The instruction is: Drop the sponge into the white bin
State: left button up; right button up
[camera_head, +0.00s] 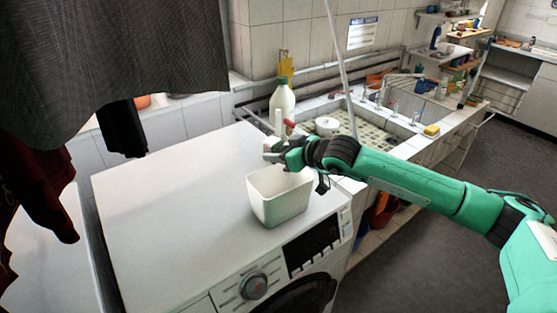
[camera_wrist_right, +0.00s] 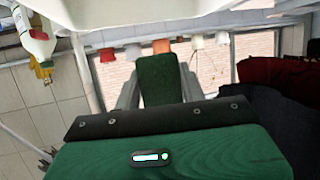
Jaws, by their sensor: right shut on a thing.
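The white bin (camera_head: 279,206) stands on the front right part of the washing machine's top. My right gripper (camera_head: 270,150) is above the bin's back rim, in the head view. In the right wrist view it is shut on the sponge (camera_wrist_right: 160,80), whose dark green face shows between the two fingers. In the head view the sponge is mostly hidden by the gripper. A pale wall and rim, likely the bin (camera_wrist_right: 150,22), fills the top of the wrist view, apart from the sponge. My left gripper is not in view.
The washing machine (camera_head: 165,200) has free room left of the bin. A white bottle (camera_head: 282,103) stands behind my gripper. A tiled sink (camera_head: 352,125) is at the right, with a yellow block (camera_head: 431,130) on its edge. Dark clothes (camera_head: 110,45) hang at the left.

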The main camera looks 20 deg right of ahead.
aim_at(279, 166)
notch_tip(279, 166, down, 4)
jog(key=shift+r+p, duration=0.2)
jog(key=shift+p, duration=0.45)
jog(key=shift+f+b, duration=0.6)
jog(key=shift+b, duration=0.45)
jog(key=o, duration=0.9)
